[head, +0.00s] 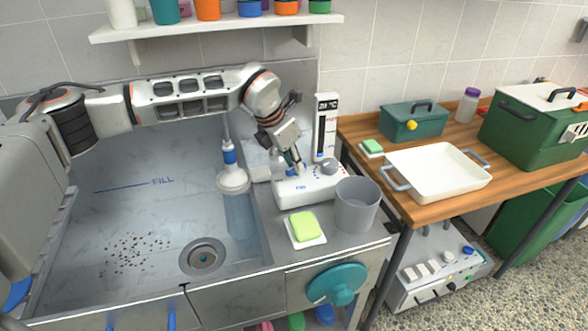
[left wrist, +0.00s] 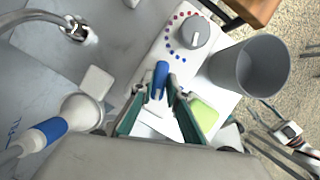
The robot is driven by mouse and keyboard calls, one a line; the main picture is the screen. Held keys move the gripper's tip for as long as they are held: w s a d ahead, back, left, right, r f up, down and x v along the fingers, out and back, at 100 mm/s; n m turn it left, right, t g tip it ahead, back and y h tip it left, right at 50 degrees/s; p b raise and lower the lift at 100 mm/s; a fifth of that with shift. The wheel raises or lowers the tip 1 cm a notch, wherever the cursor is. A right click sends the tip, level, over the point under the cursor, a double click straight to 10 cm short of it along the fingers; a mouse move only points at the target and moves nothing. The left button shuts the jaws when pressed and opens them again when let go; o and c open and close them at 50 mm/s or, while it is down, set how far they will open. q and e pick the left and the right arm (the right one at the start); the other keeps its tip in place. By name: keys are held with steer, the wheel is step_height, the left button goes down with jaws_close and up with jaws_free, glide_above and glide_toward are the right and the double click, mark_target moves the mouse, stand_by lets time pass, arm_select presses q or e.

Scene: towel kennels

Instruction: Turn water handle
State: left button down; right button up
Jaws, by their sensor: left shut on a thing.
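The white control box (head: 310,186) stands on the counter at the right edge of the steel sink. It has a grey knob (left wrist: 195,33) and a blue water handle (left wrist: 161,75). My left gripper (head: 298,168) reaches down to the box from behind. In the left wrist view its teal fingers stand on both sides of the handle's lower part, shut on it. The handle is mostly hidden by the gripper in the head view. A white and blue spray head (head: 233,180) hangs over the sink. A pale bluish column (head: 241,216) shows below it.
A grey cup (head: 357,206) stands close right of the box. A green sponge (head: 303,225) lies on a white dish in front. A temperature display (head: 326,128) stands behind. Dark specks (head: 135,251) lie in the sink near the drain (head: 203,257). A white tray (head: 440,178) is on the wooden table.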

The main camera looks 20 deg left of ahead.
arm_select(q)
steer(key=n+b, duration=0.1)
steer(key=n, duration=0.1)
steer(key=n+y+b, duration=0.1)
steer(key=n, duration=0.1)
steer(key=shift+d+f+t+y, duration=0.1)
steer(key=shift+d+t+y, duration=0.1)
steer(key=shift+t+y, duration=0.1)
steer(key=n+y+b, duration=0.1)
steer(key=n, duration=0.1)
steer(key=shift+n, duration=0.4)
arm_select(e)
steer(key=f, duration=0.4)
steer(key=shift+s+d+f, duration=0.3)
steer(key=shift+s+f, duration=0.05)
steer(key=shift+f, duration=0.05)
arm_select(q)
steer(key=shift+n, duration=0.4)
arm_select(e)
steer(key=shift+r, duration=0.1)
arm_select(q)
steer(key=c, duration=2)
jaws_free()
steer(key=shift+o, duration=0.2)
arm_select(e)
steer(key=shift+f, duration=0.2)
